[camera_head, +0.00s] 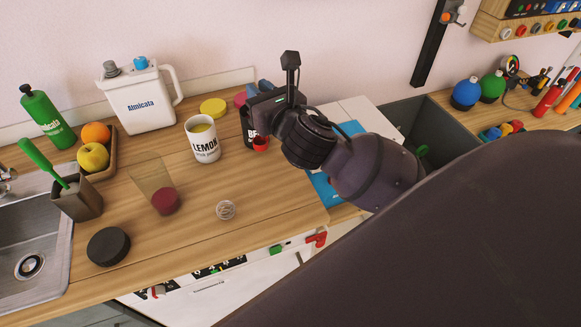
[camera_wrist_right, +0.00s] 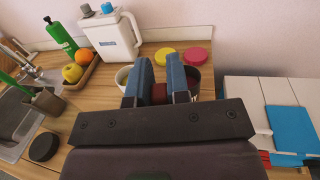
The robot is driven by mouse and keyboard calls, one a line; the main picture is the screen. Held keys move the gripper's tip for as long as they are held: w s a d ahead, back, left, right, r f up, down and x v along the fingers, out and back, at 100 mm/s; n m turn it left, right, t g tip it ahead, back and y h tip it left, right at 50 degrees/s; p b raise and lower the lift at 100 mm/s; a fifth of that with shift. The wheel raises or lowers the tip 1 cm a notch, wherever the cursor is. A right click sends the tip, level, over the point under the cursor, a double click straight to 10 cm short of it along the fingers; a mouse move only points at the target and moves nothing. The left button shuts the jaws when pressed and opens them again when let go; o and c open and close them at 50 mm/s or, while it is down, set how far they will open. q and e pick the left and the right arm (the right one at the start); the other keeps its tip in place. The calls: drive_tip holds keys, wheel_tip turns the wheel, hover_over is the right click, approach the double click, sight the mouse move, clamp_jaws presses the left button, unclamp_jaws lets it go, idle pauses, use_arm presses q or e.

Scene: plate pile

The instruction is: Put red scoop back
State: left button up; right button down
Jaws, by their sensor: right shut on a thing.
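The red scoop (camera_head: 260,143) shows as a small red cup shape at the front of a black lettered container (camera_head: 248,128). My right gripper (camera_head: 266,88) is above and beside that container, its body covering much of it. In the right wrist view, the blue fingers of my right gripper (camera_wrist_right: 160,85) are shut on the red scoop (camera_wrist_right: 159,94), which shows as a dark red piece between them. The black container (camera_wrist_right: 192,82) is partly hidden behind the right finger, with dark red contents. I cannot tell whether the scoop touches it. My left gripper is not in view.
A white LEMON mug (camera_head: 204,143) stands left of the black container. Yellow (camera_head: 213,107) and pink (camera_wrist_right: 197,57) lids lie behind. A glass with dark red contents (camera_head: 165,200), a coiled wire piece (camera_head: 226,210) and a black disc (camera_head: 108,246) are nearer. The front counter is mostly clear.

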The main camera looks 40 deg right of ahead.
drive_tip(key=w+d+r+n+g+y+b, duration=0.1)
drive_tip(key=d+r+n+g+y+b, duration=0.25)
drive_tip(key=r+n+y, duration=0.65)
drive_tip(key=shift+s+a+f+n+g+y, duration=0.65)
drive_tip(key=shift+s+a+n+g+y, duration=0.9)
drive_tip(key=shift+s+n+g+y, duration=2.4)
wheel_tip(320, 180, down, 20)
drive_tip(key=w+m+g+b, duration=0.1)
drive_tip(key=m+g, duration=0.1)
drive_tip(key=shift+r, duration=0.15)
drive_tip(key=shift+y, duration=0.25)
